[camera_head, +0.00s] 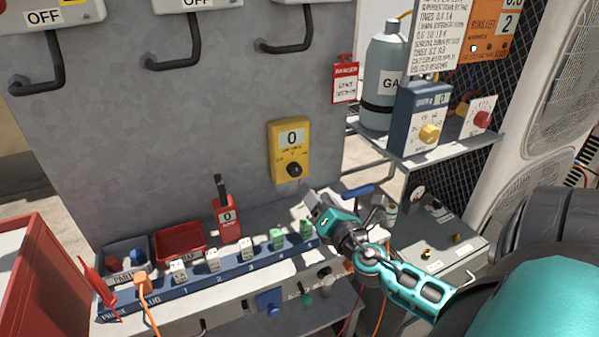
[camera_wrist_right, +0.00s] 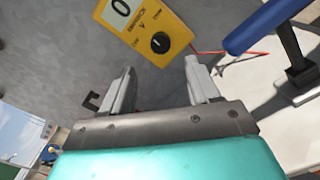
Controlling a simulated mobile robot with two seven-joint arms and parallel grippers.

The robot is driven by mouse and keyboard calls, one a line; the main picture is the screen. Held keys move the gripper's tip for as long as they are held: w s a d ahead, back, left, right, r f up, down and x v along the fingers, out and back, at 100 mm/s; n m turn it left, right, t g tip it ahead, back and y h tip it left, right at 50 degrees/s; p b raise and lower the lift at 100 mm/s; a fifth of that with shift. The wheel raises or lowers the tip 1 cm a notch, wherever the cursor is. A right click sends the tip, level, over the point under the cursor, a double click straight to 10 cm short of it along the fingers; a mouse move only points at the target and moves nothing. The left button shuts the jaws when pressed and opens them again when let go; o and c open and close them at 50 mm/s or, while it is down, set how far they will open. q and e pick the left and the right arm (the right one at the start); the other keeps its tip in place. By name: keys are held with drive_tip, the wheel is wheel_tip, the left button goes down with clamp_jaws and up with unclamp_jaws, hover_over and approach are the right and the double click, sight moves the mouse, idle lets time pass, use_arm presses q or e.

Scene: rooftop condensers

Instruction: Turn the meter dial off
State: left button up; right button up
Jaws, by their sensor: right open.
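A yellow meter (camera_head: 289,151) with a display reading 0 is mounted on the grey panel. Its round black dial (camera_head: 294,170) sits on the lower part of its face. In the right wrist view the meter (camera_wrist_right: 135,30) is at the top, tilted, with the dial (camera_wrist_right: 160,43) in plain sight. My right gripper (camera_head: 311,200) is just below and right of the meter, apart from it. In the wrist view my right gripper (camera_wrist_right: 157,75) has its two fingers spread with nothing between them, and the dial lies beyond the fingertips. My left gripper is not in view.
Below the meter is a blue plug strip (camera_head: 205,281) with several small plugs. A red handheld device (camera_head: 227,220) stands left of it. At right, a shelf holds a gas cylinder (camera_head: 385,75) and a blue box with a yellow knob (camera_head: 429,134). A blue-handled lever (camera_head: 357,192) is near my gripper.

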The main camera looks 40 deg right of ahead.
sight(297, 172)
drive_tip(key=x, duration=0.9)
drive_tip(key=shift+w+f+p, duration=0.1)
drive_tip(key=shift+w+p, duration=0.3)
drive_tip(key=c, duration=1)
